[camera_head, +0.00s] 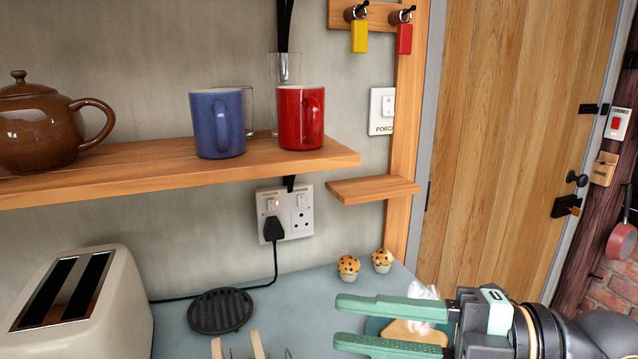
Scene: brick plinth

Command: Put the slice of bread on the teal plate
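My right gripper (338,321) reaches in from the right at the lower right, with its two green fingers apart. The slice of bread (414,333) shows between and behind the fingers, partly covered by them. It appears to lie on the teal plate (374,325), whose rim shows between the fingers; most of the plate is hidden. I see no clear grip on the bread. My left gripper is out of view.
A cream toaster (115,315) stands at left on the blue-grey counter. A black trivet (220,310), two muffins (348,267) and wooden-tipped items (257,344) are near. A white object (424,293) sits behind my gripper. A shelf (180,168) with mugs and a teapot overhangs.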

